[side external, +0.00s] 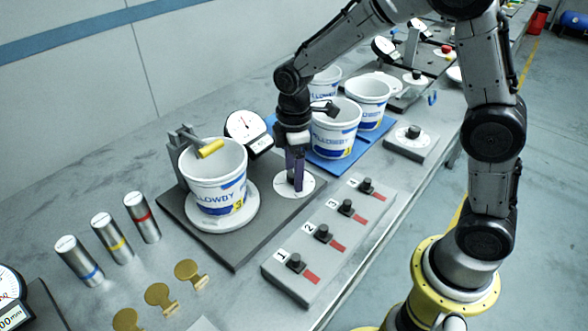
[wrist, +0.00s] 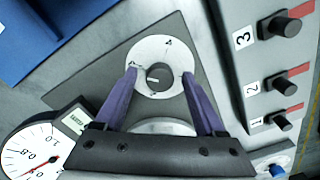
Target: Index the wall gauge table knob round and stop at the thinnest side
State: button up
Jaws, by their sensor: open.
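The wall gauge table's knob (wrist: 159,76) is small and dark, at the centre of a white marked dial (wrist: 153,52); in the side view the dial (side external: 309,185) lies at the front right of the dark base plate. My gripper (wrist: 160,74) is open, its purple fingers at either side of the knob; I cannot tell whether they touch it. In the side view my gripper (side external: 294,188) points down over the dial and hides the knob. A white tub (side external: 212,178) marked 3 stands on the round white turntable (side external: 224,221). The gauge (side external: 245,127) stands behind; its dial (wrist: 32,152) shows a red needle.
A grey panel (side external: 312,257) with several numbered black knobs lies beside the base plate. More tubs (side external: 369,97) stand on a blue mat (side external: 332,165) behind my gripper. Another knob box (side external: 411,142) is to the right.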

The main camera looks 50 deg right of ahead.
jog(key=shift+c, duration=0.4)
grip_shut()
jog(key=m, duration=0.4)
jog(key=shift+m, duration=0.3)
jog(key=m, duration=0.4)
jog(key=shift+r+m, duration=0.1)
jog(key=shift+m, duration=0.2)
jog(key=m, duration=0.4)
jog(key=shift+m, duration=2.4)
